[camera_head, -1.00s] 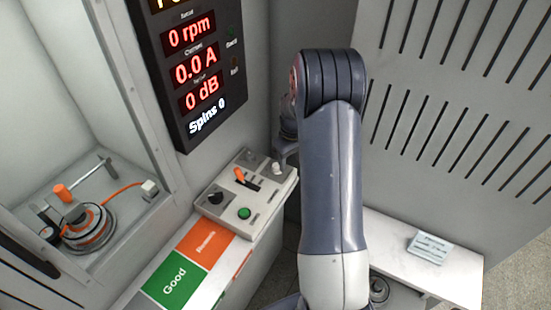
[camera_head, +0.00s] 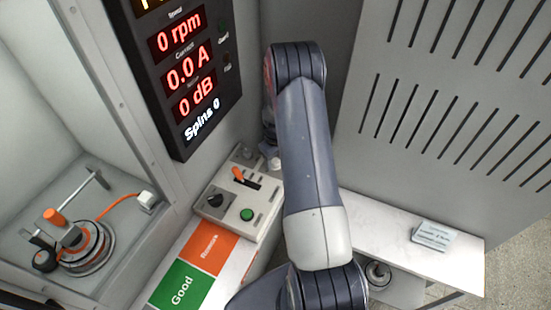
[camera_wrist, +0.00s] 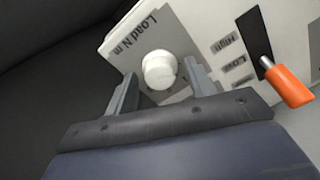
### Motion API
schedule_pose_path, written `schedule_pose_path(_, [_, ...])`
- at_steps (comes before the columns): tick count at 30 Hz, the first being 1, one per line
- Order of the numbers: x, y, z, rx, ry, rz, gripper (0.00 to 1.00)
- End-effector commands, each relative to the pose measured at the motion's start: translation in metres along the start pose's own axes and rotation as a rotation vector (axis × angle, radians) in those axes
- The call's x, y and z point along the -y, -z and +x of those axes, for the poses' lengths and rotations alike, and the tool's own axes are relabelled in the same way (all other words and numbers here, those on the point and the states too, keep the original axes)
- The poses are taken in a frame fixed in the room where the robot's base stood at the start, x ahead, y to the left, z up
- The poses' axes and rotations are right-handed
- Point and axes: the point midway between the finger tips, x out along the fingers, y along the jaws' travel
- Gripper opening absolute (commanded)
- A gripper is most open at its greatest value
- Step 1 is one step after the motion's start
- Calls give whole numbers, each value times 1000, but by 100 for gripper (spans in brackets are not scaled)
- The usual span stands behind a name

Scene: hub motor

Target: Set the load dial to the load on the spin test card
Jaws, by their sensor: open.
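The load dial (camera_wrist: 160,70) is a white round knob on the control box (camera_wrist: 207,22), under the label "Load N m" in the wrist view. My gripper (camera_wrist: 161,72) is open, with one finger on each side of the dial; I cannot tell whether either finger touches it. In the head view the dial (camera_head: 274,164) shows as a small white knob beside my arm, and my gripper is mostly hidden. The spin test card (camera_head: 435,237) appears to be the pale card on the white bench at right; its print is too small to read.
An orange lever (camera_wrist: 288,86) with "High" and "Low" labels sits right of the dial. The box also carries a black knob (camera_head: 215,201) and a green button (camera_head: 247,214). The hub motor (camera_head: 82,245) is in the bay at left. The display (camera_head: 185,75) shows zeros.

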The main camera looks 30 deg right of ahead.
Motion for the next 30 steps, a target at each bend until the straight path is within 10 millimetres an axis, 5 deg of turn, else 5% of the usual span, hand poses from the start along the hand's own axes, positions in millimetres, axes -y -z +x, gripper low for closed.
schedule_pose_path(3, [0,0,0,0,0,0,51])
schedule_pose_path(19, [0,0,0,0,0,0,8])
schedule_pose_path(30, [0,0,2,-2,-1,63,8])
